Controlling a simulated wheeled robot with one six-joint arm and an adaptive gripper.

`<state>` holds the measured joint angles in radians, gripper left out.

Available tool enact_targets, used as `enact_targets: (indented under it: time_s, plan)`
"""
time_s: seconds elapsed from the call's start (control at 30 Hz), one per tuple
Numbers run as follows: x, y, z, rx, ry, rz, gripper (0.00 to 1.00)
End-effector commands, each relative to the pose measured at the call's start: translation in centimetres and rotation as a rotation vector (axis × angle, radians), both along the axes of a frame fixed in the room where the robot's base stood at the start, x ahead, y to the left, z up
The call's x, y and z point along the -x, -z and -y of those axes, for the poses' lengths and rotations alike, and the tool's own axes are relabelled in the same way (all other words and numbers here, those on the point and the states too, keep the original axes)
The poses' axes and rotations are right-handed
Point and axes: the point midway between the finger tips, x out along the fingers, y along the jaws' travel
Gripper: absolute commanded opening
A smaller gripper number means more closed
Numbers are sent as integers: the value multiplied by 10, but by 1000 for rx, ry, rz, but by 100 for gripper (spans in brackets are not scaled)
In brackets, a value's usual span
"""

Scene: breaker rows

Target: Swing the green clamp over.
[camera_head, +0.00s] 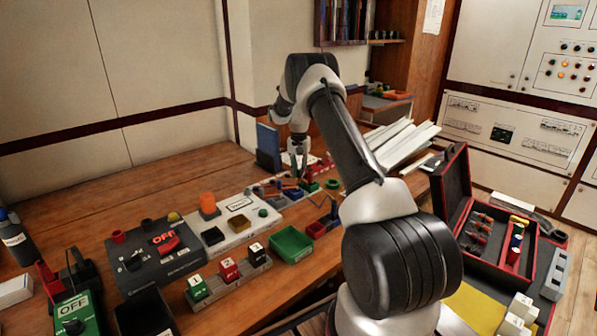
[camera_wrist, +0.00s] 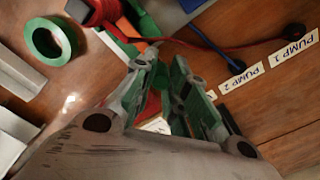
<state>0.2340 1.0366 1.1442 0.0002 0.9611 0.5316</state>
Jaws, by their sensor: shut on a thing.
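My gripper (camera_head: 300,172) reaches down over the far part of the workbench. In the wrist view its two fingers (camera_wrist: 164,64) point up the picture, close to each other, and are shut on a green part that is mostly hidden. That part appears to be the green clamp (camera_wrist: 152,105), with red and a white label close by. In the head view the fingers and small parts around them hide most of it.
A green tape roll (camera_wrist: 48,42) lies beside the gripper. A green bin (camera_head: 291,246), a switch panel (camera_head: 150,260) and an open red-edged case (camera_head: 455,190) stand nearer.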

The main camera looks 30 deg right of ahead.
Motion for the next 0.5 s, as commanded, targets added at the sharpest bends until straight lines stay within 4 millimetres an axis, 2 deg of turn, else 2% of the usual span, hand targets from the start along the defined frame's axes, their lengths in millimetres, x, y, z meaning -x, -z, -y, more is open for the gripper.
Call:
enact_targets:
  time_s: [0.23,0.27,0.37,0.5]
  plan:
    - [0,0,0,1,0,1,0]
    - [0,0,0,1,0,1,19]
    - [0,0,0,1,0,1,37]
    - [0,0,0,0,-1,0,37]
